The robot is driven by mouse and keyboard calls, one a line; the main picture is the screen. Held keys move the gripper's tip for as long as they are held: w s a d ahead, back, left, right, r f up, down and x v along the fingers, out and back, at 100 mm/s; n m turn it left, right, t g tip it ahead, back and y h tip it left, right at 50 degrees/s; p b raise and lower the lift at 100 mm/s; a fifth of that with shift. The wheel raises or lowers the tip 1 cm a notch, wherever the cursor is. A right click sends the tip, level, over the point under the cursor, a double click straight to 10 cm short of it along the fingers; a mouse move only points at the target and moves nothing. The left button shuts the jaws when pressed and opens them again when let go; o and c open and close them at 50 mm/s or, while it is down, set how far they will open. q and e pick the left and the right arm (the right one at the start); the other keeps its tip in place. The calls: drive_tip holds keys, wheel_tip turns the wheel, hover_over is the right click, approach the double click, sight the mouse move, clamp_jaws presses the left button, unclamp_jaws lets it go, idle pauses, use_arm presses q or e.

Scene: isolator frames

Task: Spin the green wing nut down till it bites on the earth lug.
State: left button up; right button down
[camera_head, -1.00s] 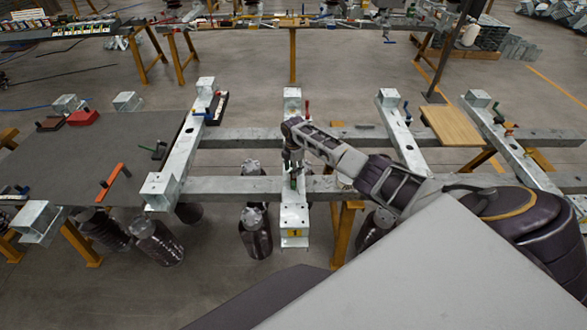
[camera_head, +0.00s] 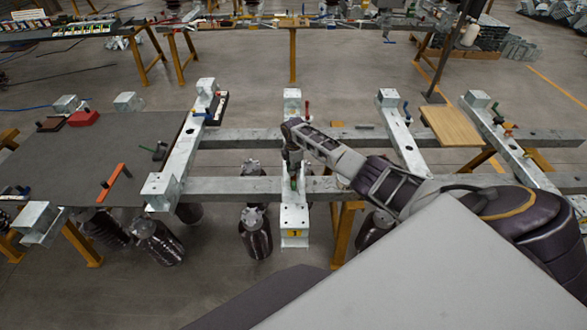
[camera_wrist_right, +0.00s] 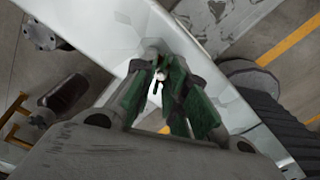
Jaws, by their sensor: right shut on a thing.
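My right gripper (camera_head: 292,173) points down over the middle galvanized crossbar (camera_head: 295,214). The green wing nut (camera_head: 293,184) shows as a small green patch at its fingertips. In the right wrist view, the gripper (camera_wrist_right: 160,85) is shut around the nut, with green surfaces (camera_wrist_right: 131,100) on both sides of a pale stud tip (camera_wrist_right: 153,82). Where the green nut ends and the fingers begin is hard to tell. The earth lug is hidden below the gripper, and whether the nut touches it cannot be seen. My left gripper is not in view.
A red-handled tool (camera_head: 307,108) stands on the far part of the same bar. Other crossbars (camera_head: 400,125) lie left and right on long rails. A grey mat (camera_head: 75,160) holds an orange-red tool (camera_head: 112,181). A wooden board (camera_head: 451,126) lies at right. Dark insulators (camera_head: 255,236) hang below.

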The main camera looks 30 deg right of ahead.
drive_tip(key=m+p, duration=0.1)
drive_tip(key=m, duration=0.3)
drive_tip(key=shift+m+p, duration=0.3)
drive_tip(key=shift+m, duration=0.1)
drive_tip(key=m+p, duration=0.1)
drive_tip(key=m, duration=0.8)
drive_tip(key=shift+m, duration=0.4)
drive_tip(key=m, duration=1.1)
drive_tip(key=shift+r, duration=0.1)
drive_tip(key=m, duration=0.6)
drive_tip(key=shift+w, duration=0.1)
drive_tip(key=m, duration=0.5)
drive_tip(key=shift+m, duration=0.3)
drive_tip(key=m, duration=0.4)
drive_tip(key=shift+m, duration=0.4)
drive_tip(key=m, duration=0.7)
drive_tip(key=shift+d+r, duration=0.1)
drive_tip(key=m, duration=0.5)
drive_tip(key=shift+b, duration=0.35)
drive_tip(key=shift+w+m, duration=0.15)
drive_tip(key=shift+m, duration=0.55)
